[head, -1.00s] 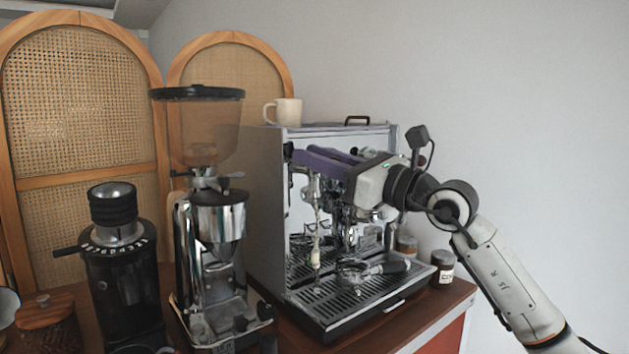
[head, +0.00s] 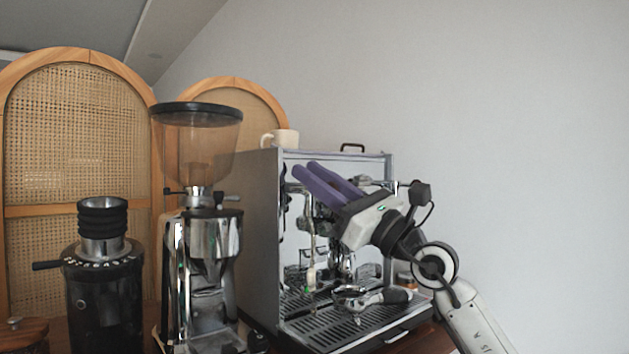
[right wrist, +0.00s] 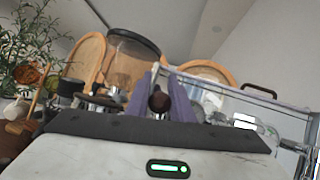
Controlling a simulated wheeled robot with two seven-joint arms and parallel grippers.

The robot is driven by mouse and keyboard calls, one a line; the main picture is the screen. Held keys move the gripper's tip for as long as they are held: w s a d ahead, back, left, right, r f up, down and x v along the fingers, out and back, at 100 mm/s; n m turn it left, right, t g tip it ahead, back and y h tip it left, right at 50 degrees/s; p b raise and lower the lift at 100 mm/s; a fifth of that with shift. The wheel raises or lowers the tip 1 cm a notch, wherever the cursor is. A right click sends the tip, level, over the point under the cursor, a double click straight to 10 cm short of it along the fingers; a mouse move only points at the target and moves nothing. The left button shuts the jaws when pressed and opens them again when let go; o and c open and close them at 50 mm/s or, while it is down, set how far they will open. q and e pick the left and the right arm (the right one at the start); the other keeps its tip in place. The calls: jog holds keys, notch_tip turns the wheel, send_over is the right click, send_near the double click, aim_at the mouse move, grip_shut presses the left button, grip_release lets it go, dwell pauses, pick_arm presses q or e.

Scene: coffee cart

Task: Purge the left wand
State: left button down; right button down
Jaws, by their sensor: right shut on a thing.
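The espresso machine (head: 262,215) stands on the cart, its front facing right. The left wand (head: 311,248) hangs down at the left of its front, over the drip tray (head: 322,332). My right gripper (head: 305,170) is at the upper left of the front, above the wand, with its purple fingers slanting up to the left. In the right wrist view, a dark round knob (right wrist: 159,102) sits between the fingers of the right gripper (right wrist: 160,92), which is shut on it. The fingers partly hide the front panel. My left gripper is not in view.
A portafilter (head: 368,299) lies over the drip tray. A chrome grinder with a hopper (head: 198,145) and a black grinder (head: 102,290) stand to the left. A cream mug (head: 285,138) is on top of the machine. The space to the right is clear.

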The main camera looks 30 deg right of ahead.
jog(key=c, duration=1.6)
grip_release()
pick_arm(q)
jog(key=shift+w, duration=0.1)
pick_arm(e)
jog(key=shift+o, duration=0.2)
pick_arm(q)
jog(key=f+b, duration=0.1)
jog(key=b, duration=0.2)
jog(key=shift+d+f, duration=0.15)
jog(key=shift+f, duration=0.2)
pick_arm(e)
jog(key=v, duration=1)
jog(key=shift+s+d+f, duration=0.1)
jog(key=shift+f, duration=0.05)
